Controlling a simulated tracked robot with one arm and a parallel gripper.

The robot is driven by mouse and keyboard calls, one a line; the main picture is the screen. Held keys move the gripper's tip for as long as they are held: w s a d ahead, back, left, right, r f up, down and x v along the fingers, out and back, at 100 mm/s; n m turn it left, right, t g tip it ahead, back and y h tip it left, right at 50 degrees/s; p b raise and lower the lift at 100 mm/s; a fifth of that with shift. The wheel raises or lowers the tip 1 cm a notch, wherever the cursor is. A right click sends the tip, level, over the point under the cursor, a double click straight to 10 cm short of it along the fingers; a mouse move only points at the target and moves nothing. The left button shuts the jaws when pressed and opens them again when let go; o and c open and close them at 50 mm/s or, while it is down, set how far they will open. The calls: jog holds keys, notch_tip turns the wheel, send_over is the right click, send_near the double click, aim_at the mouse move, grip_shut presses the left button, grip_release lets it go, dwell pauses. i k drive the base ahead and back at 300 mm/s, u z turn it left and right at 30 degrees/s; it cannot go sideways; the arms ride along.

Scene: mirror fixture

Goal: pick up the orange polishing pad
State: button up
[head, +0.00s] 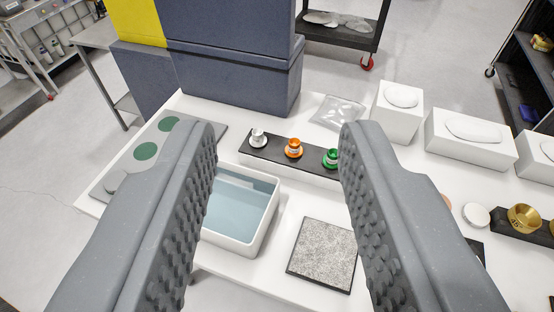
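A small orange knob-shaped piece (293,148) stands upright on a black bar-shaped rack (262,151) near the middle of the white table. It is between a silver piece (258,138) and a green piece (331,158) of similar shape. I cannot tell from its shape whether it is a polishing pad. A peach-coloured disc (447,201) shows partly behind my right finger, beside a white disc (476,215).
A white basin of bluish liquid (271,208) and a speckled square plate (322,255) lie nearer. A grey tray with green discs (115,172) is left. White blocks (398,112), a clear bag (339,112) and brass pieces (524,218) are right. A dark blue housing (230,55) rises behind.

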aim_at(293, 151)
jog(key=z, duration=0.15)
jog(key=i, duration=0.9)
jog(key=u, duration=0.05)
